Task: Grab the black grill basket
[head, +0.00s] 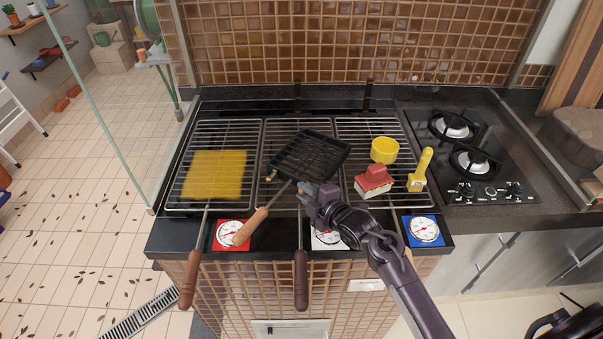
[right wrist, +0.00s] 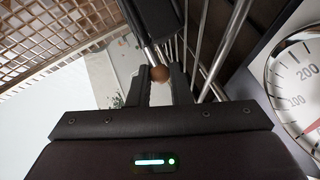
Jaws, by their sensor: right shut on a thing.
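The black grill basket (head: 312,152) lies turned at an angle over the middle grate in the head view. Its metal rod runs down and left to a light wooden handle (head: 250,225). In the right wrist view the jaws (right wrist: 160,78) are close together, with a small brown round thing between the tips. The exact grip point is partly hidden in both views. My left gripper is not in view.
A yellow slab (head: 215,175) lies on the left grate. A yellow cup (head: 384,150), a red and white block (head: 374,182) and a yellow-handled tool (head: 421,170) sit on the right grate. A dark wooden handle (head: 301,280) overhangs the front edge. Gas burners (head: 475,162) stand right.

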